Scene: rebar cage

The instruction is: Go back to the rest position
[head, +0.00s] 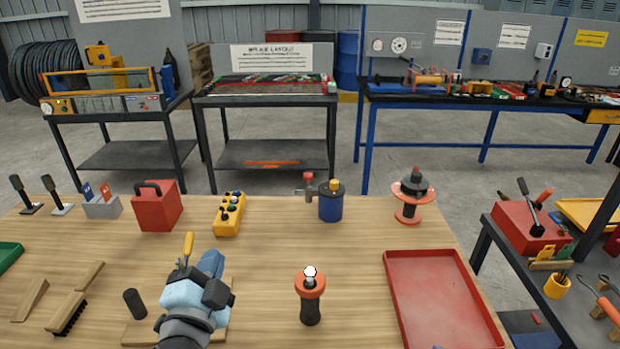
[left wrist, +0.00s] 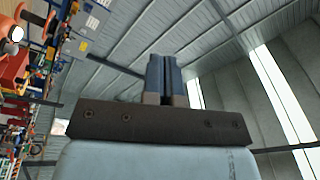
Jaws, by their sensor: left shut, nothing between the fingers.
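My left gripper (head: 212,262) is over the front left of the wooden table, above a flat wooden board (head: 137,333). Its two fingers are shut with nothing between them; they show pressed together in the left wrist view (left wrist: 165,80), with the roof behind them. A yellow handle (head: 188,244) stands just behind the gripper in the head view; its lower part is hidden. My right gripper is not in view.
A black tool with an orange collar (head: 310,292) stands right of the gripper. A red tray (head: 442,300) lies at the right. A red box (head: 157,206), yellow control box (head: 229,214) and blue canister (head: 331,203) stand behind. A brush (head: 68,312) lies left.

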